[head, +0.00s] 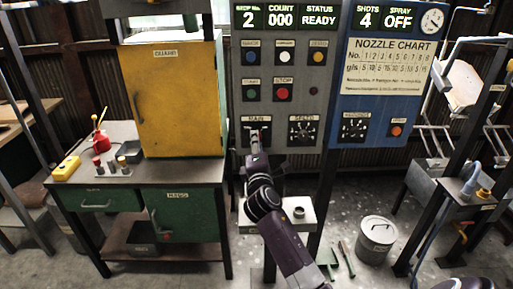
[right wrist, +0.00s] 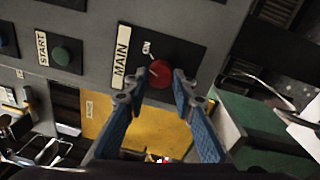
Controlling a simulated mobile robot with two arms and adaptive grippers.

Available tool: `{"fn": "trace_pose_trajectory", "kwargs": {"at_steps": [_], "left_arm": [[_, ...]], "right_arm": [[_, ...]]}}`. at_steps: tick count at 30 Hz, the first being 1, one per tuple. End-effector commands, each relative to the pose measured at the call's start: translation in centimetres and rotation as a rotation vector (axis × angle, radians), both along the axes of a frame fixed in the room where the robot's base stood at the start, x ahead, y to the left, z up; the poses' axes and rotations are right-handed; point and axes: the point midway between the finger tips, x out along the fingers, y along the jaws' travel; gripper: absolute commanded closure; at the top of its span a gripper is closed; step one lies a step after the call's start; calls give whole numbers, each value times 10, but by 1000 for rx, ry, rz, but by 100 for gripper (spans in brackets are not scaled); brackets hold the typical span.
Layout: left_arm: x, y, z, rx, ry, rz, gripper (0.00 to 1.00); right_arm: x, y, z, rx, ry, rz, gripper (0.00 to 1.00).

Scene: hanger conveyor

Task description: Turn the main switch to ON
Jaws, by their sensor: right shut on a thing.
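The main switch (right wrist: 160,74) is a round red knob on a black plate, with a white label MAIN beside it and the word ON at its edge. My right gripper (right wrist: 154,88) has its blue-padded fingers on either side of the knob and is shut on it. A small pale mark shows on the knob, but I cannot tell its exact setting. In the head view my right gripper (head: 256,140) reaches up to the panel below the MAIN label and hides most of the knob. My left gripper is not in view.
The grey panel (head: 309,95) has several buttons, a speed dial (head: 302,130) and displays reading 2, 000 and READY. A blue panel (head: 365,108) stands to its right. A yellow guard cabinet (head: 180,95) on a bench stands left. A bucket (head: 376,240) is on the floor.

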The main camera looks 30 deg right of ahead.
Motion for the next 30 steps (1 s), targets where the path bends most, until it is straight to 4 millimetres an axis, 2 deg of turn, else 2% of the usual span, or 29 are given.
{"fn": "trace_pose_trajectory", "kwargs": {"at_steps": [3,15,30], "left_arm": [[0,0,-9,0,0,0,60],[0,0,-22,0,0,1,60],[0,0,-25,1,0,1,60]], "right_arm": [[0,0,-4,92,-54,-1,100],[0,1,-2,306,-183,-2,100],[0,0,-2,371,-222,-2,100]]}}
